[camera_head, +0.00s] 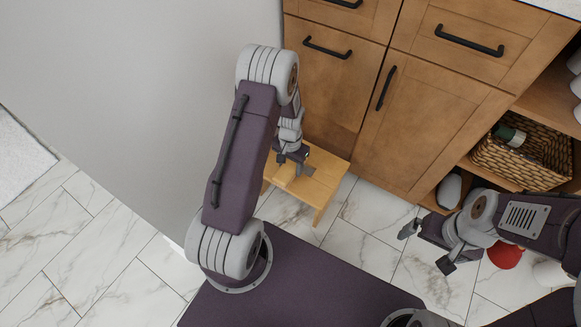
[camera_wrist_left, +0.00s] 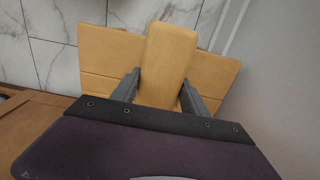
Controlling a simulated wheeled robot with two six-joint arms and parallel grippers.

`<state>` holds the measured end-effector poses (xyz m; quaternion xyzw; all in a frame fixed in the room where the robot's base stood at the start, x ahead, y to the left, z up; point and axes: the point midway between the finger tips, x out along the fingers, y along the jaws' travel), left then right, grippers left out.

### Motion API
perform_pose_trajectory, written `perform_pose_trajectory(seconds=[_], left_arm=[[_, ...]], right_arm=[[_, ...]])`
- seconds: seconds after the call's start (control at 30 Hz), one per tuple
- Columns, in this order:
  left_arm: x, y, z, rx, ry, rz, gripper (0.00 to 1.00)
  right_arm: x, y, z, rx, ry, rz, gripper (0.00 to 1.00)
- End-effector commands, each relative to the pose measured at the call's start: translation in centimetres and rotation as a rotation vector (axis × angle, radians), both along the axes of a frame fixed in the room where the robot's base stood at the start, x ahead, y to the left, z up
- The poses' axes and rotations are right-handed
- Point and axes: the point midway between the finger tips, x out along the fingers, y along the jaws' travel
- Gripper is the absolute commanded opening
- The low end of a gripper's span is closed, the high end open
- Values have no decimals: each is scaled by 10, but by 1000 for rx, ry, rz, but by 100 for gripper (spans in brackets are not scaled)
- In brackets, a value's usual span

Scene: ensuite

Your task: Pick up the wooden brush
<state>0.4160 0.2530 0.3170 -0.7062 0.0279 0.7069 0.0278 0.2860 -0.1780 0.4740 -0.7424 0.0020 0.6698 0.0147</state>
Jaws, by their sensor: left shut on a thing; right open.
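The wooden brush (camera_wrist_left: 168,62) shows in the left wrist view as a smooth, light wooden block with rounded corners. It lies between the two fingers of my left gripper (camera_wrist_left: 158,92), which is shut on it. Behind it is a slatted wooden stool (camera_wrist_left: 105,60); I cannot tell whether the brush touches its top. In the head view my left gripper (camera_head: 292,168) is over the stool (camera_head: 325,172), and the arm hides most of the brush. My right gripper (camera_head: 425,245) is open and empty above the floor at the right.
A wooden cabinet (camera_head: 420,125) with black handles stands behind the stool. A wicker basket (camera_head: 530,160) sits on its open shelf at the right. A red object (camera_head: 504,255) is beside my right arm. A plain wall (camera_head: 130,80) is at the left. Marble floor (camera_head: 375,225) between the arms is clear.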

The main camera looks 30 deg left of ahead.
Motion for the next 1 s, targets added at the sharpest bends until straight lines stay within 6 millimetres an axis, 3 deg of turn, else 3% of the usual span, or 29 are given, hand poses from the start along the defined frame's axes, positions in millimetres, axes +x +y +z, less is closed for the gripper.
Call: perform_pose_trajectory(seconds=[0.03,0.2,0.5,0.9,0.93,1.0], left_arm=[[-1,-10,16,0,1,-5,0],[-5,-50,40,0,0,-7,0],[-10,-107,70,0,0,-3,0],[-10,-116,72,0,-1,1,0],[-10,-116,72,0,-1,1,44],[-10,-116,72,0,-1,1,25]], right_arm=[[0,0,16,0,0,0,100],[0,0,40,0,0,0,100],[0,0,67,0,0,0,100],[0,0,69,0,0,0,100],[0,0,69,0,0,0,100],[0,0,69,0,0,0,100]])
